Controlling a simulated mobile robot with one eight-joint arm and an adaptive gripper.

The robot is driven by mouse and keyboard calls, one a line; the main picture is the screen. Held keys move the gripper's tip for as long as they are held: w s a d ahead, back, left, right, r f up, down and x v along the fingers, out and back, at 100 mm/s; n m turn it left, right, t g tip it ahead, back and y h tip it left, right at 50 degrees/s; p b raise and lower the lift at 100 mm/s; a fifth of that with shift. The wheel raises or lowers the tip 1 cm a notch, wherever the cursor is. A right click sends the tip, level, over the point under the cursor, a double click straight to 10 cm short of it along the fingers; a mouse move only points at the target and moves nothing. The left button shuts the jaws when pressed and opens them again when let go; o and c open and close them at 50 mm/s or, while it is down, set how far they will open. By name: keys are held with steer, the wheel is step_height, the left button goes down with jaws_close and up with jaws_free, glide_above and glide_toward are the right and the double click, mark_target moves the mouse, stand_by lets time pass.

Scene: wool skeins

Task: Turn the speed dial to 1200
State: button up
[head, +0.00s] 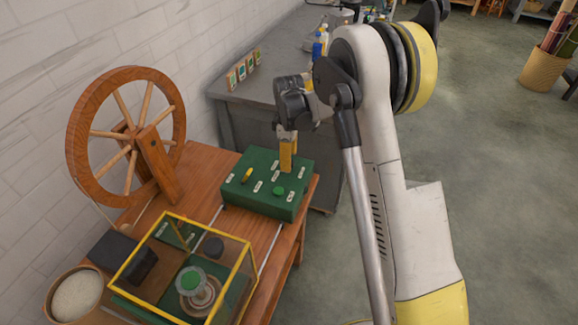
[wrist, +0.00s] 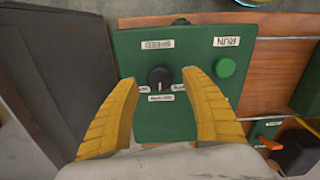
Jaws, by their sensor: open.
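The speed dial (wrist: 158,78) is a small black round knob on a green control box (wrist: 150,120), under an upside-down SPEED label (wrist: 157,44) in the wrist view. Small white labels lie around its lower side; their numbers are too small to read surely, and so is the dial's setting. My gripper (wrist: 160,82) is open, its two yellow fingers spread on either side of the dial with gaps visible. In the head view my gripper (head: 287,155) points down at the far right part of the green box (head: 262,203) and hides the dial.
A green RUN button (wrist: 225,68) sits beside the dial. A yellow lever (head: 247,174) stands on the box's left. A yellow-framed clear case (head: 245,278) and a wooden wheel (head: 80,150) share the wooden table. A grey cabinet (head: 235,120) stands behind.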

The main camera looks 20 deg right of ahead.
steer(key=shift+f, duration=0.9)
jaws_close()
steer(key=shift+m, duration=0.4)
steer(key=m, duration=0.5)
steer(key=shift+m, duration=0.3)
steer(key=m, duration=0.5)
steer(key=shift+m+p, duration=0.3)
steer(key=shift+p, duration=0.1)
